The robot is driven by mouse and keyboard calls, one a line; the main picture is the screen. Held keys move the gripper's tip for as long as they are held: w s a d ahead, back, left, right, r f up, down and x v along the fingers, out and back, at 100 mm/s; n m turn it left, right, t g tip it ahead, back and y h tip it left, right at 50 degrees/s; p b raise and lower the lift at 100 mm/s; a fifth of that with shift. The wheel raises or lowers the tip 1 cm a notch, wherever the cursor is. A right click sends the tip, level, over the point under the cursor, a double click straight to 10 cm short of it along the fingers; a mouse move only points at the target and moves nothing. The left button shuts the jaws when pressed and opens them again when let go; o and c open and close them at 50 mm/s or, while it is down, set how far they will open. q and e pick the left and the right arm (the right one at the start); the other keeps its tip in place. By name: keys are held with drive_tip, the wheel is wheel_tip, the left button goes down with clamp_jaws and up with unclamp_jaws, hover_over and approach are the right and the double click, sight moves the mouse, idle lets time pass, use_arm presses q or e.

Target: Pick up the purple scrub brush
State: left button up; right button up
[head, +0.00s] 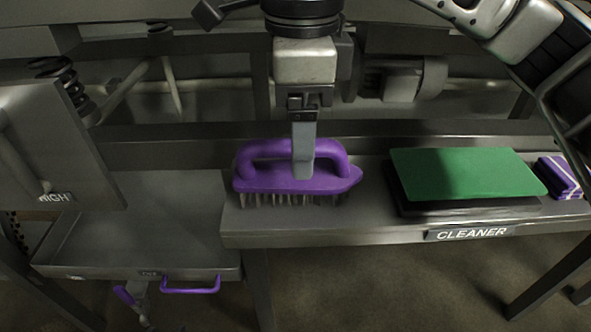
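The purple scrub brush (330,183) rests bristles down on the metal shelf, its arched handle on top and its pointed end to the right. My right gripper (303,170) points straight down over the brush. One grey finger shows in front of the handle, its tip down near the brush body. The other finger is hidden, so I cannot tell whether the gripper is open or shut on the handle. My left gripper is not in view.
The metal shelf (335,233) has a "CLEANER" label. A green pad (465,172) lies on a dark block to the right, with a purple striped item (560,177) beyond it. A lower metal tray (150,225) is at left. A spring-mounted panel (55,140) stands at far left.

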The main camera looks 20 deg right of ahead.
wheel_tip(320, 180, down, 5)
drive_tip(key=shift+f, duration=0.1)
drive_tip(key=shift+w+a, duration=0.1)
drive_tip(key=c, duration=1.1)
drive_tip(key=shift+r, duration=0.25)
drive_tip(key=shift+r, duration=0.25)
wheel_tip(320, 180, up, 2)
drive_tip(key=shift+r, duration=0.1)
drive_tip(key=d+r, duration=0.1)
drive_tip(key=s+d+r, duration=0.1)
drive_tip(key=r, duration=0.1)
drive_tip(key=s+d+r, duration=0.1)
drive_tip(key=r, duration=0.1)
drive_tip(key=shift+s+d+r, duration=0.15)
drive_tip(key=shift+d+r, duration=0.05)
drive_tip(key=shift+d, duration=0.15)
drive_tip(key=shift+s+d+r+p, duration=0.35)
drive_tip(key=shift+s+d+r, duration=0.5)
drive_tip(key=shift+d, duration=0.5)
drive_tip(key=shift+s+d+r+p, duration=0.35)
drive_tip(key=shift+s+d+r, duration=0.35)
drive_tip(key=shift+s+d, duration=0.45)
drive_tip(key=shift+s+d+r+p, duration=0.35)
drive_tip(key=shift+s+d+r, duration=0.4)
drive_tip(key=shift+d, duration=0.75)
